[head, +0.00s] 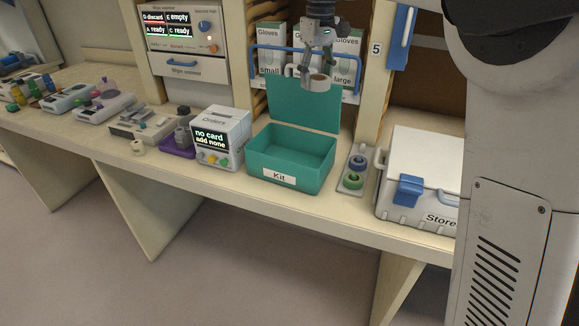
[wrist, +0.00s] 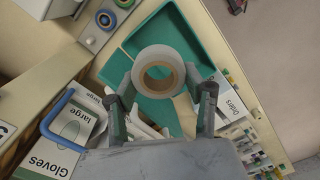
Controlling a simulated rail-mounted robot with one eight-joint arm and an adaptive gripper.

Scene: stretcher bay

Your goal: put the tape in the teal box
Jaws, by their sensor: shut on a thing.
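My gripper (head: 318,72) is shut on a roll of white tape (head: 319,83) with a brown core. It holds the tape in the air above the back part of the teal box. In the wrist view, the tape (wrist: 159,59) sits between the two fingers (wrist: 164,92). The teal box (head: 276,173), labelled "Kit", stands open on the counter with its lid raised at the back. Its inside looks empty in the head view. In the wrist view, the box (wrist: 195,30) lies beyond the tape, which hides part of it.
A small rack (head: 355,162) with blue and green rolls stands right of the box, then a white "Store" box (head: 423,160). An "Orders" unit (head: 222,138) stands left. Glove boxes (head: 271,40) are behind my gripper.

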